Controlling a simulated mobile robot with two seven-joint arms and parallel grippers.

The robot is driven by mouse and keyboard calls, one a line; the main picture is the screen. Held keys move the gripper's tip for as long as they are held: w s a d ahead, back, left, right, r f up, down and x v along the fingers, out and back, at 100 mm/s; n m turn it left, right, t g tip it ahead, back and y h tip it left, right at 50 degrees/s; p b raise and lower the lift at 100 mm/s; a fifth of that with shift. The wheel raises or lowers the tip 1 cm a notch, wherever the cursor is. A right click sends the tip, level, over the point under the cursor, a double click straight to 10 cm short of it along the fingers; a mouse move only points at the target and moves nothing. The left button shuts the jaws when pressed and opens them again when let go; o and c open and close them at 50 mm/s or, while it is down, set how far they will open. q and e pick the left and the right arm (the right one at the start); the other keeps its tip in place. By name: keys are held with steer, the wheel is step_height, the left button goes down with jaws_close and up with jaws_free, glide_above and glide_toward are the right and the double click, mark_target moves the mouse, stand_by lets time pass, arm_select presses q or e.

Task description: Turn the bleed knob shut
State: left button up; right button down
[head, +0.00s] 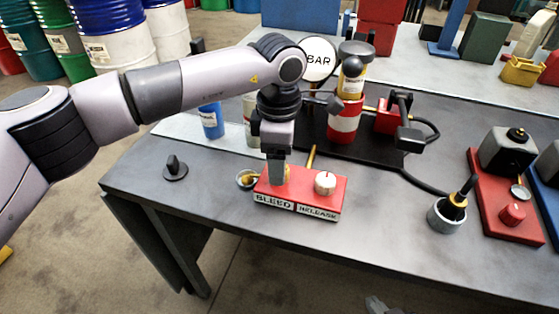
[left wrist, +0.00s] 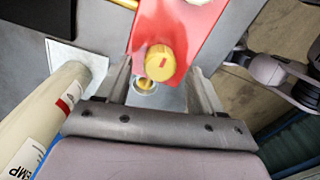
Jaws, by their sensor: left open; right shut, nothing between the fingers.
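The red block (head: 300,197) at the table's front edge has BLEED and RELEASE labels. The yellow bleed knob (left wrist: 160,62), with a red mark on top, shows between my left gripper's fingers in the left wrist view. In the head view my left gripper (head: 277,178) points straight down over the BLEED side and mostly hides this knob. The left fingers (left wrist: 164,88) are open, one on each side, with visible gaps to the knob. My right gripper (left wrist: 238,50) appears small at the upper right of the left wrist view, away from the block, shut and empty.
A white knob (head: 325,183) stands on the RELEASE side. A small metal cup (head: 245,179) sits left of the block. A black knob (head: 175,168) lies further left.

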arm_select(q)
steer(key=shift+f, duration=1)
steer(key=c, duration=1.1)
steer(key=shift+o, duration=0.2)
